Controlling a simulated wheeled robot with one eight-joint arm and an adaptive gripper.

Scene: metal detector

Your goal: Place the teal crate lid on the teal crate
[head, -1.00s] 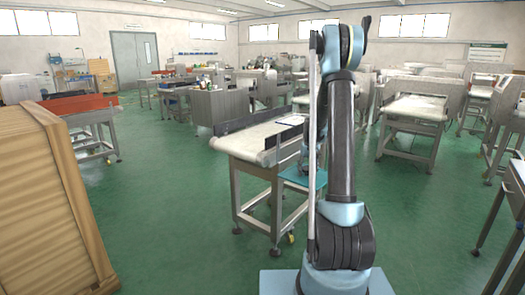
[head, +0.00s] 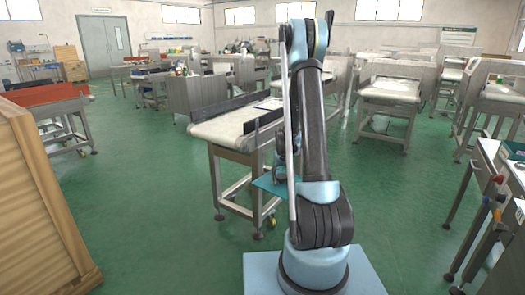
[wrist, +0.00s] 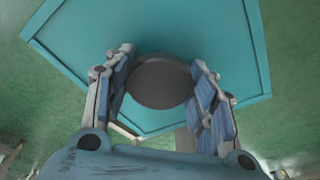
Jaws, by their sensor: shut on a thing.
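The teal crate lid (wrist: 205,30) is a flat teal panel with a raised rim and fills much of the wrist view. A dark round knob (wrist: 160,82) stands at its middle. My gripper (wrist: 160,72) is shut on the lid, with a finger on each side of the knob. In the head view the lid (head: 270,187) shows as a small teal sheet beside my arm, partly hidden by it. A teal object (head: 514,150) lies on a table at the right edge; it may be the teal crate, but it is cut off.
A worktable (head: 487,205) with small coloured items stands at the right. A conveyor table (head: 225,132) stands close ahead, left of my arm. A large wooden crate (head: 35,200) is at the left. Green floor is open between my base and the right table.

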